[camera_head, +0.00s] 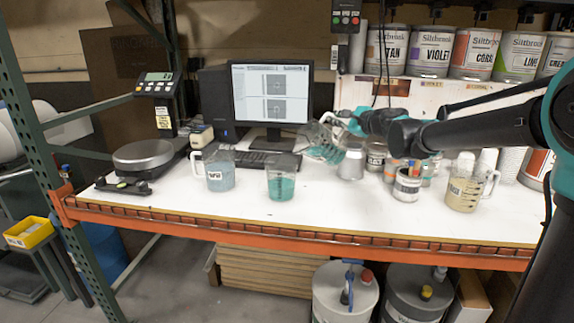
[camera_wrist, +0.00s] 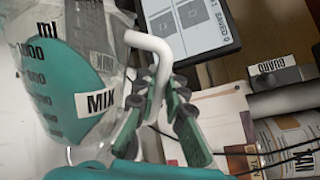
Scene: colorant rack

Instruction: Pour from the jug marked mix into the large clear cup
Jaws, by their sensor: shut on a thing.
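The clear jug marked MIX (camera_wrist: 85,90) holds teal liquid. It also shows in the head view (camera_head: 324,142), tilted and raised above the table. My gripper (camera_wrist: 165,105) is shut on its white handle (camera_wrist: 158,60); in the head view my gripper (camera_head: 342,120) is at the jug's upper right. The large clear cup (camera_head: 281,178) stands upright on the white table, lower and to the left of the jug, with teal liquid in it. I see no stream between jug and cup. The cup is not visible in the wrist view.
Another handled jug (camera_head: 218,170) with bluish liquid stands left of the cup. A metal vessel (camera_head: 351,163), a small labelled can (camera_head: 407,184) and a jug with tan liquid (camera_head: 464,192) stand to the right. A monitor (camera_head: 270,95) and keyboard are behind.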

